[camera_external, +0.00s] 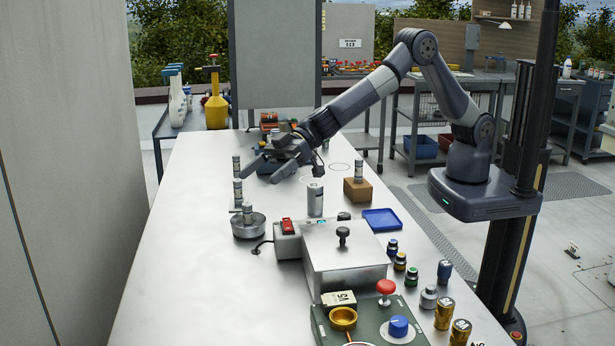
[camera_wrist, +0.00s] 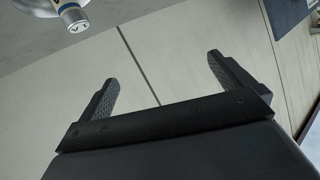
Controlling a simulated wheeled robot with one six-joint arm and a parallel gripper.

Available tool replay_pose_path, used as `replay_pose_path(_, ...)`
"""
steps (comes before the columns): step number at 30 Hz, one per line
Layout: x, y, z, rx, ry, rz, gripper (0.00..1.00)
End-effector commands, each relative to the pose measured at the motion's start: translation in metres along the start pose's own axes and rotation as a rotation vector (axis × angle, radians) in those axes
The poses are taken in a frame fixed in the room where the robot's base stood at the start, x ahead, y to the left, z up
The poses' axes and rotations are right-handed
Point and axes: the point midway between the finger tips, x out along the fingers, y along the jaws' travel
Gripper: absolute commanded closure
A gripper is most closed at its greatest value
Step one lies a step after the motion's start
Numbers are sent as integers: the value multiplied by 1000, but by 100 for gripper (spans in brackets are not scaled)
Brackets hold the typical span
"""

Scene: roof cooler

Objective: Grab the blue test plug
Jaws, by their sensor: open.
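Several small capped cylinders stand along the right side of the bench. One has a blue band (camera_external: 392,247), and a darker blue-grey cylinder (camera_external: 445,272) stands farther right. I cannot tell for certain which is the blue test plug. My gripper (camera_external: 258,170) is open and empty over the far left part of the bench, well away from both. It is close to a slim grey cylinder (camera_external: 237,166). In the wrist view my open fingers (camera_wrist: 163,88) have nothing between them. A pale cylinder with a blue band (camera_wrist: 72,14) shows at the top left.
A metal box with a black knob (camera_external: 343,268) stands mid-bench. A blue tray (camera_external: 382,220), a brown block with a cylinder (camera_external: 357,190), a silver can (camera_external: 315,198) and a round metal base (camera_external: 248,226) stand around. A green panel (camera_external: 370,325) is in front.

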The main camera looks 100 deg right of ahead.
Motion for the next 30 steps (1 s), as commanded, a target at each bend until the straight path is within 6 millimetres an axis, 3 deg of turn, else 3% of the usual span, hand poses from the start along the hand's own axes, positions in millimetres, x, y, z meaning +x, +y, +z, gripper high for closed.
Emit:
replay_pose_path(6, 0, 0, 0, 1, 0, 0, 2)
replay_pose_path(23, 0, 0, 0, 2, 0, 0, 47)
replay_pose_path(30, 0, 0, -1, 2, 0, 0, 48)
